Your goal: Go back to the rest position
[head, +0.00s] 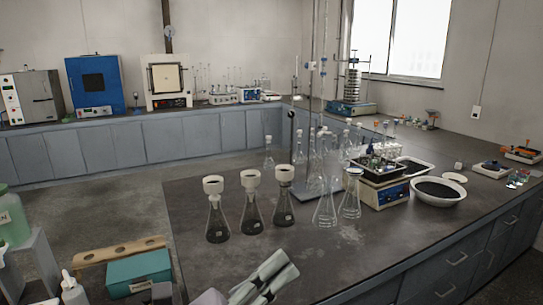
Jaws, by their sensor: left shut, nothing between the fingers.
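My left gripper (277,269) shows at the bottom middle of the head view, in front of the near edge of the dark bench (190,198). Its grey fingers are shut and hold nothing. My right gripper is not in view. The sieve shaker (351,107), with a blue base and a stack of round sieves, stands at the far back near the window, well away from my left gripper.
Several flasks with dark contents and white funnels, such as this flask (217,224), stand beyond my gripper. A balance (388,193) and a white bowl (437,196) of dark material stand to the right. A teal box (140,270) is at lower left.

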